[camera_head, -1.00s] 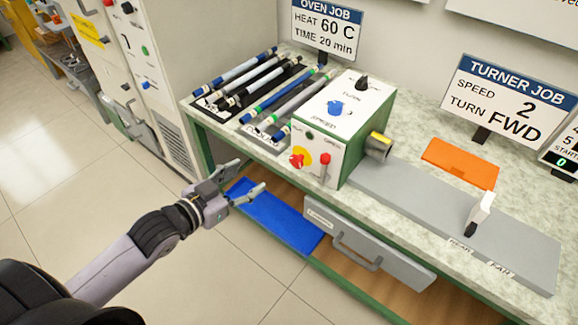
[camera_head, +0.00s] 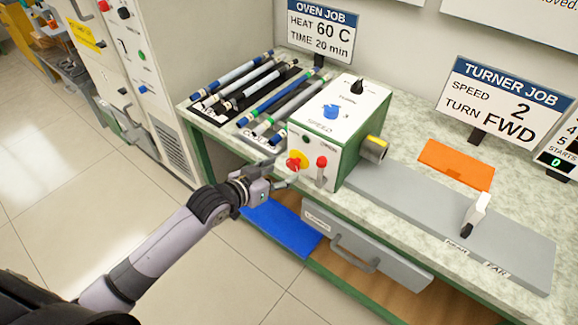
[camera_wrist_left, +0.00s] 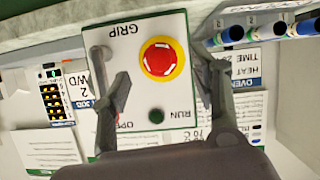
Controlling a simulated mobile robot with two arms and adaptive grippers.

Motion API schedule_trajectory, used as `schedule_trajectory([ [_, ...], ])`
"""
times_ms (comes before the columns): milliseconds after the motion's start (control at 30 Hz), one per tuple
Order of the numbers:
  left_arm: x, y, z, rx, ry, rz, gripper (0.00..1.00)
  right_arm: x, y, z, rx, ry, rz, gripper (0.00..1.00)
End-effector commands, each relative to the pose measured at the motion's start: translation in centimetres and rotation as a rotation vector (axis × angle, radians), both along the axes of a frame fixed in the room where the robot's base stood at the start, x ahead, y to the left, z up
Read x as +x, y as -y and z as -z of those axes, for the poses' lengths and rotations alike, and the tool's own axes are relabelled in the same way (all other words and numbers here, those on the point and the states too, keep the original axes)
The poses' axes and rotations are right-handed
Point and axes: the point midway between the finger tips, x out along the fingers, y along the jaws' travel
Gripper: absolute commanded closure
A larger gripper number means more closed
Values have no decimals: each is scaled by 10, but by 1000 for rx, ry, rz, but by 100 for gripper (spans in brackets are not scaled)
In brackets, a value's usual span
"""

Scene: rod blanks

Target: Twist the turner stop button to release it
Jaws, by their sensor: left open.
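The turner stop button is a red knob on a yellow disc on the front panel of the green and white turner box. In the head view the stop button (camera_head: 293,164) shows just beyond my left gripper (camera_head: 279,175). In the left wrist view the stop button (camera_wrist_left: 161,58) lies between and beyond the two open fingers of my left gripper (camera_wrist_left: 163,88), a little above the middle. The fingers are open and empty. I cannot tell how far the tips are from the panel. My right gripper is in neither view.
On the panel, a red-topped grip lever (camera_head: 321,170) stands right of the button, and a dark green run button (camera_wrist_left: 156,116) is close by. Rods lie on racks (camera_head: 225,100) behind on the bench. A grey drawer (camera_head: 362,256) and blue mat (camera_head: 283,231) are below.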

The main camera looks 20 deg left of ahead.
Motion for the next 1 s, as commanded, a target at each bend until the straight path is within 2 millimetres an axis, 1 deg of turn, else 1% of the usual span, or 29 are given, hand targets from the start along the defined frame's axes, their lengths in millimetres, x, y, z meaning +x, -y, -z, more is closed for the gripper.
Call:
schedule_trajectory([
  [33,9,4,2,-2,1,0,44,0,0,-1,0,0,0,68],
  [100,18,7,7,-1,2,0,44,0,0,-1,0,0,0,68],
  [300,34,14,14,1,1,0,44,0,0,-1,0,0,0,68],
  [667,37,15,16,1,1,0,44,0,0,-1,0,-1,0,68],
  [1000,36,15,16,1,1,0,67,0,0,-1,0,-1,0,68],
])
